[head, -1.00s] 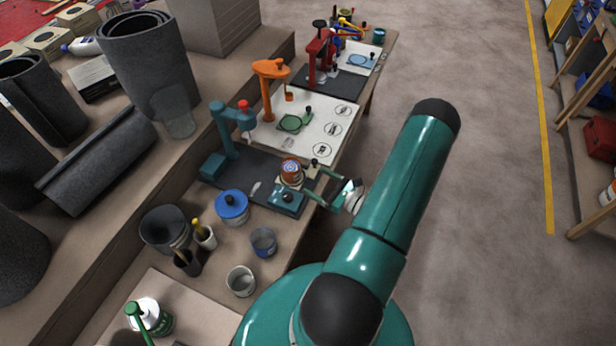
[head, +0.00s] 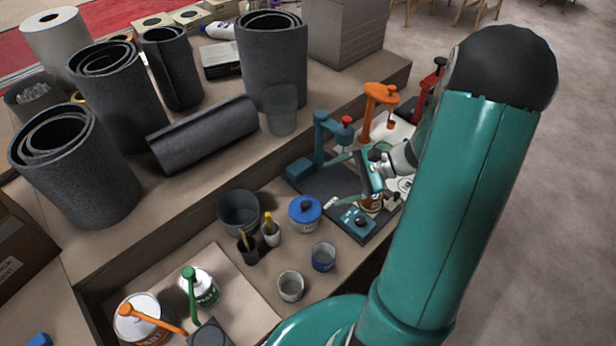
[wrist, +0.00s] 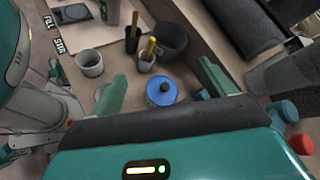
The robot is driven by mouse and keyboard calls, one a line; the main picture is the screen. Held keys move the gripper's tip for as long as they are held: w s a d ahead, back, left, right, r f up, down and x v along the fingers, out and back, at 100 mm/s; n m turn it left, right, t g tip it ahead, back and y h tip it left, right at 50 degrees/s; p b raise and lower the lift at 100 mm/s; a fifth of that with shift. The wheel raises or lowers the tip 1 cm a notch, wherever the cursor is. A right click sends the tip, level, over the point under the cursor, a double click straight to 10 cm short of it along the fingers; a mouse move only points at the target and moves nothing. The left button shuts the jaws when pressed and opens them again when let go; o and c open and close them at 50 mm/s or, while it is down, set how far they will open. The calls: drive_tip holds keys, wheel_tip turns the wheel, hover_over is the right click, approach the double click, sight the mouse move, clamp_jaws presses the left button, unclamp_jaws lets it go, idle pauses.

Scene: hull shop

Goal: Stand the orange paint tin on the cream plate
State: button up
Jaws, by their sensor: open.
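The tin does not show there.
A blue-lidded pot (head: 305,212) stands just left of the mat, with a grey cup (head: 323,256) in front. A teal stand (head: 320,140) with a red knob rises close behind my gripper. Dark rolls (head: 205,135) fill the raised shelf.

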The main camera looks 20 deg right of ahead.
drive_tip(key=s+a+r+n+h, duration=0.5)
drive_tip(key=a+r+n, duration=0.2)
drive_tip(key=r, duration=0.3)
drive_tip(key=s+a+r+n+h, duration=0.6)
drive_tip(key=r+n, duration=0.3)
drive_tip(key=r, duration=0.2)
drive_tip(key=shift+s+a+t, duration=0.3)
drive_tip(key=shift+a, duration=0.3)
